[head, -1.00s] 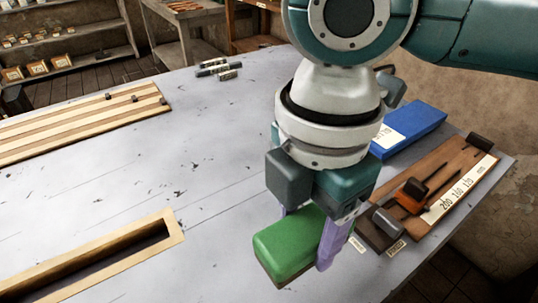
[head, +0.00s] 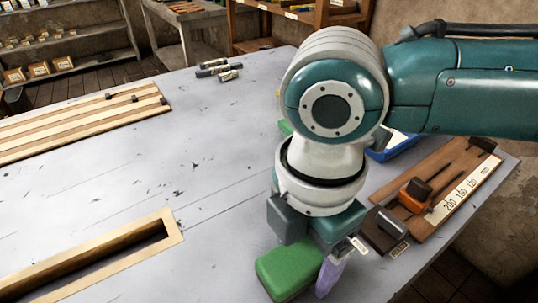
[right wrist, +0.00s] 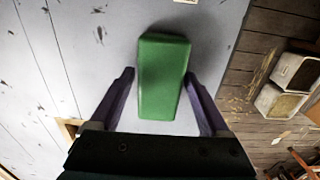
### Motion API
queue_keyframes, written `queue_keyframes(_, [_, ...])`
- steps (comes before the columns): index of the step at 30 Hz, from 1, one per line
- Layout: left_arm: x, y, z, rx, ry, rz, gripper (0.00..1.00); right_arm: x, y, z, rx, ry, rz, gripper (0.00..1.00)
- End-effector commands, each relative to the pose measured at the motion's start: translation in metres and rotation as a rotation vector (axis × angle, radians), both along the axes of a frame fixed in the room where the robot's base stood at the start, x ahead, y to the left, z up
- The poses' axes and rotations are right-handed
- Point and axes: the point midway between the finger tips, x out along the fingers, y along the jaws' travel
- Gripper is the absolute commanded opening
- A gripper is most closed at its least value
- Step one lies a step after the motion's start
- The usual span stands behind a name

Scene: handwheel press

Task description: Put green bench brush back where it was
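The green bench brush (head: 289,270) is a rounded green block near the bottom of the head view. My right gripper (head: 328,272) points down at it, with its purple fingers on either side. In the right wrist view the brush (right wrist: 163,78) lies lengthwise between the two fingertips (right wrist: 160,76), close to both, and the gripper appears shut on it. Its underside is hidden, and I cannot tell whether it touches the table. My left gripper is not in view.
The grey table (head: 120,190) is mostly clear at left. A wooden slotted frame (head: 100,255) lies front left, a striped board (head: 80,125) behind it. Right of the gripper are a brown board with a scale (head: 440,190), a dark block (head: 382,232) and a partly hidden blue box (head: 395,148).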

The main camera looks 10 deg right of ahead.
Motion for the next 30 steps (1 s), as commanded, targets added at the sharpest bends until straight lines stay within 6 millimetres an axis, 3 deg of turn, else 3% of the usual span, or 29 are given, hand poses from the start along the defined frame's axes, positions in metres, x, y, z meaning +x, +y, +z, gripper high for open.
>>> queue_keyframes(3, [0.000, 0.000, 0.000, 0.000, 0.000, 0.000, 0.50, 0.000, 0.000, 0.000, 0.000, 0.000, 0.000, 0.92])
queue_keyframes(13, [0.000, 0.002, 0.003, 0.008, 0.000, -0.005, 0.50, 0.000, 0.000, 0.009, 0.000, -0.001, 0.001, 0.92])
queue_keyframes(24, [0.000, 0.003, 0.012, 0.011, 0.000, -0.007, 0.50, 0.002, 0.000, 0.087, 0.002, -0.005, 0.001, 0.92])
queue_keyframes(30, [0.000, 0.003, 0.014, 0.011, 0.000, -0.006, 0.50, 0.001, 0.000, 0.116, 0.001, -0.002, 0.000, 0.92])
